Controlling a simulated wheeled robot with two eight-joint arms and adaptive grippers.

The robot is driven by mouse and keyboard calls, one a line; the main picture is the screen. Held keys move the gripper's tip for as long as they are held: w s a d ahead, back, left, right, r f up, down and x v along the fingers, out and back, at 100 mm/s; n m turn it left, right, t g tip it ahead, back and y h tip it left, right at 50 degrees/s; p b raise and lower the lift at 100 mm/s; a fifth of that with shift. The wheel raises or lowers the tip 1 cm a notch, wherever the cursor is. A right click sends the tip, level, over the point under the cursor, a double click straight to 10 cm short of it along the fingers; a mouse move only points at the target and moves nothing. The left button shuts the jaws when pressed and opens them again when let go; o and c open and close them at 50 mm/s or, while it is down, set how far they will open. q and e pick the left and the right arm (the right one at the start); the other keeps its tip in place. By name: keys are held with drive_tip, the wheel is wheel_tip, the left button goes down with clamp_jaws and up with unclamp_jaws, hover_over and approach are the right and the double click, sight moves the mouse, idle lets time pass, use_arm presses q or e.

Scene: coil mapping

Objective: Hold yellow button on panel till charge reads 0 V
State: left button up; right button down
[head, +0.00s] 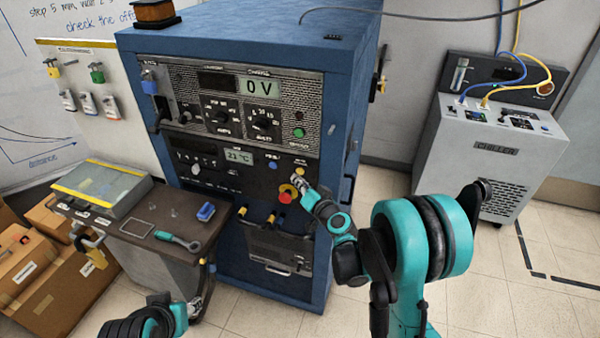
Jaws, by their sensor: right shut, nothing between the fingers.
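The blue cabinet's front panel (222,160) faces me. Its charge display (258,86) reads 0 V. The small yellow button (300,170) is at the right end of the lower panel row. My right gripper (297,180) is shut and empty, with its tips at the panel just below the yellow button. I cannot tell whether they touch it. My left gripper (196,307) is low at the bottom left, away from the panel, and too small to read.
A red stop knob (286,194) on a yellow base is just below my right gripper. A blue button (273,164) is to the left. A side shelf (150,228) with a wrench stands left of the cabinet. The chiller (495,150) stands at right.

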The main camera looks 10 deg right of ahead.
drive_tip(key=s+a, duration=0.1)
drive_tip(key=s, duration=0.1)
drive_tip(key=s+a+b, duration=0.1)
drive_tip(key=s, duration=0.1)
drive_tip(key=shift+s+a, duration=0.1)
drive_tip(key=shift+a, duration=0.1)
idle(0.4)
drive_tip(key=s+a+r+n+g, duration=0.25)
drive_tip(key=s+n+g, duration=0.2)
drive_tip(key=s, duration=0.85)
drive_tip(key=s+d+f+g+h, duration=0.2)
drive_tip(key=s+d, duration=0.2)
drive_tip(key=s, duration=0.4)
drive_tip(key=s+d+f+g+h, duration=0.1)
drive_tip(key=s+d, duration=0.3)
drive_tip(key=s, duration=0.5)
drive_tip(key=shift+s+d+f+g+h+b, duration=0.15)
drive_tip(key=shift+f+g+h+b, duration=0.25)
drive_tip(key=shift+g+h, duration=0.25)
